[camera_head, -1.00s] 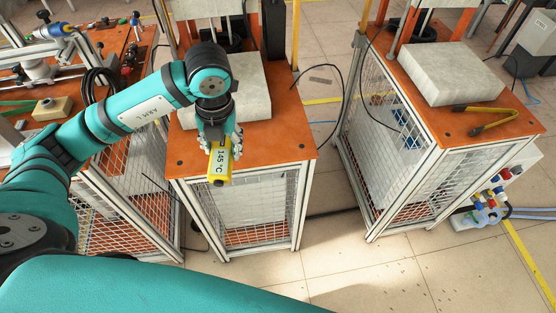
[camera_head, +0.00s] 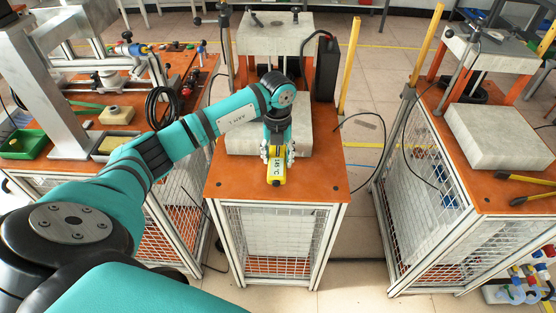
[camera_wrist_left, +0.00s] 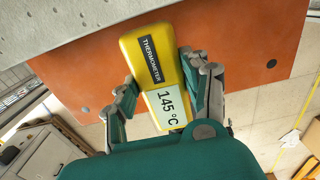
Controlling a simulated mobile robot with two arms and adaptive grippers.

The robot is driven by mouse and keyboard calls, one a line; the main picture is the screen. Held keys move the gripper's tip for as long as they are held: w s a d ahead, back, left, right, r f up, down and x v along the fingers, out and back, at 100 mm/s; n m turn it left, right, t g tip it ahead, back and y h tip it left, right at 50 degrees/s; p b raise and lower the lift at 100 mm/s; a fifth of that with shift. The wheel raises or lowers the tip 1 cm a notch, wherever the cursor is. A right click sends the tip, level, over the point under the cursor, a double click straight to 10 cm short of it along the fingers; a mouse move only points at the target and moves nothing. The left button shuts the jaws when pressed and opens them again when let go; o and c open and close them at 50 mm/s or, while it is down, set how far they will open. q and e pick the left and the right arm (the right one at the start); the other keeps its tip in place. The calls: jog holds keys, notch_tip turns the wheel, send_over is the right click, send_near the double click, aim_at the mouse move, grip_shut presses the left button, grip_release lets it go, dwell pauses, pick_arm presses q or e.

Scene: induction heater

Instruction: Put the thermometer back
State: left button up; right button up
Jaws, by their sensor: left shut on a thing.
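The yellow thermometer (camera_head: 277,169) has a pale display reading 145 °C. My left gripper (camera_head: 277,152) is shut on it, above the front part of the middle orange-topped table (camera_head: 318,178). In the left wrist view the thermometer (camera_wrist_left: 153,62) lies between the two fingers of my left gripper (camera_wrist_left: 160,92), with its "THERMOMETER" label and display facing the camera. I cannot tell whether it touches the tabletop. My right gripper is not in view.
A grey block (camera_head: 240,138) sits on the middle table behind the gripper. A right-hand table carries another grey block (camera_head: 497,135) and yellow-handled pliers (camera_head: 530,180). The left table holds a green tray (camera_head: 24,146) and a black cable coil (camera_head: 163,106). Floor gaps separate the tables.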

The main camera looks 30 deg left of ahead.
aim_at(278, 164)
pick_arm(q)
jog(key=shift+w+a+f, duration=0.1)
jog(key=shift+w, duration=0.1)
notch_tip(278, 164, down, 3)
jog(key=shift+r+p, duration=0.2)
jog(key=shift+p, duration=0.45)
jog(key=shift+f, duration=0.35)
jog(key=shift+f, duration=0.1)
jog(key=o, duration=0.8)
jog(key=shift+f, duration=0.15)
jog(key=o, duration=0.5)
jog(key=shift+c, duration=0.2)
